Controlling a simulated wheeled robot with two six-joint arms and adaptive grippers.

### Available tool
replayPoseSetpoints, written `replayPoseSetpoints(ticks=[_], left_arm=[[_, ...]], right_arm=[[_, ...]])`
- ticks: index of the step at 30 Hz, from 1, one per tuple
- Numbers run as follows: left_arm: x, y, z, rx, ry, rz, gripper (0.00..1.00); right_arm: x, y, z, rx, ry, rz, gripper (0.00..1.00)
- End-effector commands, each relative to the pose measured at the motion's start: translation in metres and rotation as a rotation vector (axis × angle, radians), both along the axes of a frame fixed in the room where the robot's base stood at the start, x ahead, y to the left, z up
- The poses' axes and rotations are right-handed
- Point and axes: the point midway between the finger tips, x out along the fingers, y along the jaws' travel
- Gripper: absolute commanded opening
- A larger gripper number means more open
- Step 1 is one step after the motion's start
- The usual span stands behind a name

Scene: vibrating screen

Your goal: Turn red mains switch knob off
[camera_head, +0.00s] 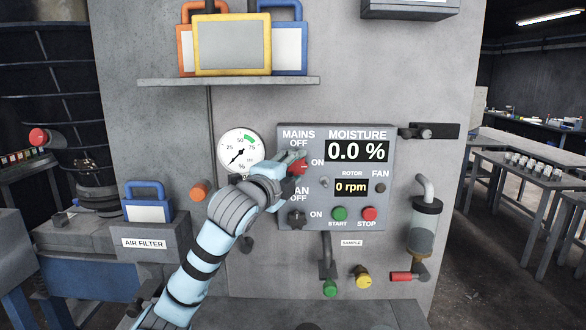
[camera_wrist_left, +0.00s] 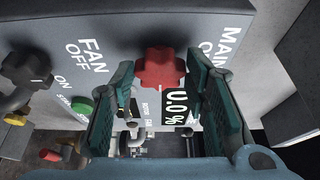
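The red mains switch knob (camera_head: 299,166) is at the upper left of the grey control panel, between the OFF and ON labels, partly hidden by my left gripper. In the left wrist view the lobed knob (camera_wrist_left: 158,67) lies between the tips of my left gripper (camera_wrist_left: 160,66). The two green-grey fingers are apart, one on each side of the knob, with small gaps showing. In the head view my left gripper (camera_head: 286,164) reaches the knob from the lower left. My right gripper is not in view.
Below the mains knob is the black fan knob (camera_head: 296,219). The green start button (camera_head: 339,213) and red stop button (camera_head: 369,213) sit to its right. The moisture display (camera_head: 357,151) reads 0.0 %.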

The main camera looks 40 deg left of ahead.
Motion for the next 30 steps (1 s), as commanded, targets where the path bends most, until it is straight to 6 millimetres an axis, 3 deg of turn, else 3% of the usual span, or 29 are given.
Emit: replayPoseSetpoints(ticks=[2,14,30], left_arm=[[0.0,0.0,0.0,0.0,-0.001,-0.001,0.14],[0.0,-0.001,-0.001,-0.05,-0.04,-0.002,0.14],[0.001,-0.001,-0.006,-0.392,-0.304,-0.003,0.14]], right_arm=[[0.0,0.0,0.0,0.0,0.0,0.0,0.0],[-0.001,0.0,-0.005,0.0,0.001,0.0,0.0],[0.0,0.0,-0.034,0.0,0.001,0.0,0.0]])
